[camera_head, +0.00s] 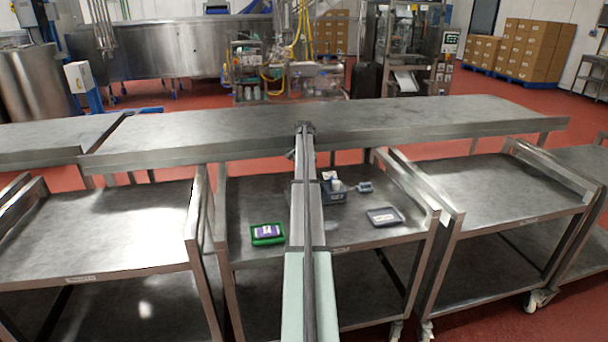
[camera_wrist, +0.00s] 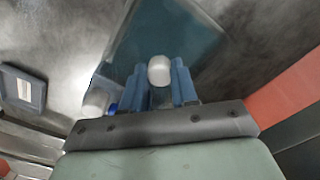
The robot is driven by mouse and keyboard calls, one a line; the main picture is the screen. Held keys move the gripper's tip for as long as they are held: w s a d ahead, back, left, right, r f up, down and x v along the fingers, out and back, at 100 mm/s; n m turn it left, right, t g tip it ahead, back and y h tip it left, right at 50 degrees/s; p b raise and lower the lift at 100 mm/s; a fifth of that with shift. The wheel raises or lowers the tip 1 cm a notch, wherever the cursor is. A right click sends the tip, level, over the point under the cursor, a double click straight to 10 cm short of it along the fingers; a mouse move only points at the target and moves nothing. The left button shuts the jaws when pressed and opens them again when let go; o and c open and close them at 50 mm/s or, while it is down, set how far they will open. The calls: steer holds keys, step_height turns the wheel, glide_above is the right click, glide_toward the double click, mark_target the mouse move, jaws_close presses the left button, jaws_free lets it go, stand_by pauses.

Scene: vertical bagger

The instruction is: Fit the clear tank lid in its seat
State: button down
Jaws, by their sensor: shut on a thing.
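In the wrist view my gripper (camera_wrist: 160,76) has its two blue fingers closed around a white rounded knob. Beyond the knob spreads a see-through, teal-tinted panel, which looks like the clear tank lid (camera_wrist: 170,35). Its straight left edge slants across the picture over the grey metal surface. I cannot tell whether the lid touches anything below it. In the head view my arm runs up the middle and hides the fingers and the lid. The seat cannot be made out in either view.
A dark blue box (camera_head: 333,194) with white items stands on the middle cart (camera_head: 400,185), beside a small blue part (camera_head: 365,187). A white rounded item (camera_wrist: 97,103) is left of my fingers.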

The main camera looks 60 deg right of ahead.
steer(key=shift+c, duration=2)
jaws_free()
steer(key=shift+r, duration=3.45)
